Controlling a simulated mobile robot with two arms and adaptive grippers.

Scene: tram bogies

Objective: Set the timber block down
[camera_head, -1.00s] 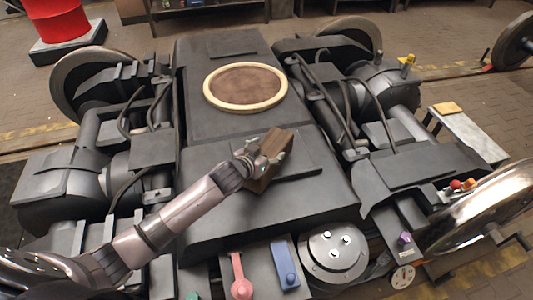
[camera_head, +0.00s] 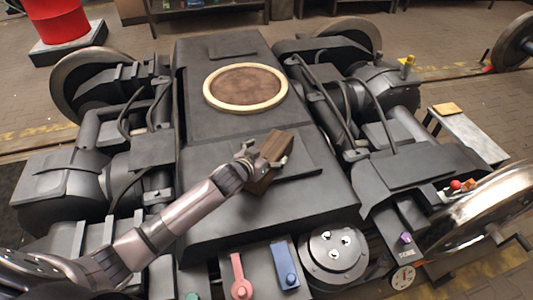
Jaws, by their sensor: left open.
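The timber block (camera_head: 272,157) is a brown wooden block on the dark top of the bogie (camera_head: 215,210), lying at a slant over a flat raised plate (camera_head: 305,172). My left gripper (camera_head: 266,163) is at the left side of the block, its fingers open around it. Whether the fingers touch the block cannot be told. The block's lower left part is partly hidden by the gripper. My right gripper is not in view.
A round wood-rimmed disc (camera_head: 246,87) lies on the bogie top behind the block. Hoses and dark housings flank the top. A red lever (camera_head: 240,275), a blue lever (camera_head: 285,265) and a round bolted cap (camera_head: 335,255) are along the front.

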